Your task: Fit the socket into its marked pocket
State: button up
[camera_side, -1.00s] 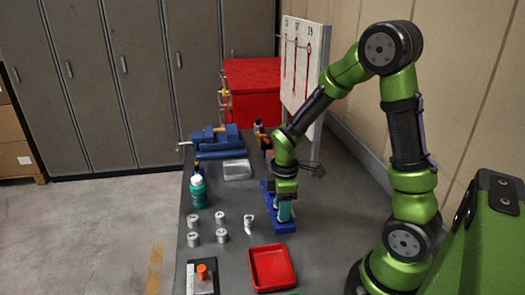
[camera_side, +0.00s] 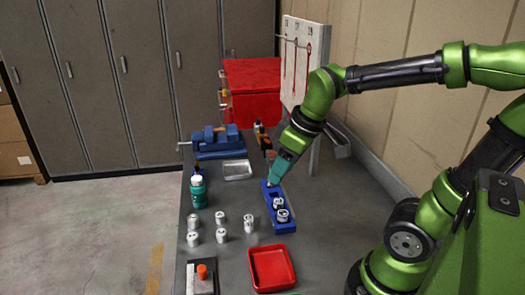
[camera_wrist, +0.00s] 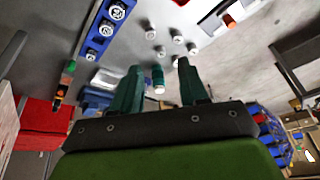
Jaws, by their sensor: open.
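The blue socket tray (camera_side: 287,229) stands on the bench with silver sockets in its pockets; two sockets (camera_side: 282,215) show clearly in the side view. The wrist view shows three sockets (camera_wrist: 106,29) in a row in the tray (camera_wrist: 83,51). I cannot make out a pocket marking. My gripper (camera_side: 273,183) is tilted over the far end of the tray, above it. In the wrist view my gripper (camera_wrist: 158,66) has its two teal fingers spread, with no socket between them. Several loose silver sockets (camera_side: 221,236) stand on the bench left of the tray.
A red tray (camera_side: 272,268) lies at the front. A green bottle (camera_side: 197,192), a metal dish (camera_side: 237,170) and a blue vise (camera_side: 218,142) stand to the left and back. A red cabinet (camera_side: 252,90) and white board (camera_side: 305,60) are behind.

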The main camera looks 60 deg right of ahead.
jog(key=s+a+r+m+t+y, duration=0.1)
jog(key=s+a+r+m+t, duration=0.2)
jog(key=a+m, duration=0.1)
jog(key=shift+s+m, duration=0.3)
jog(key=shift+m, duration=0.3)
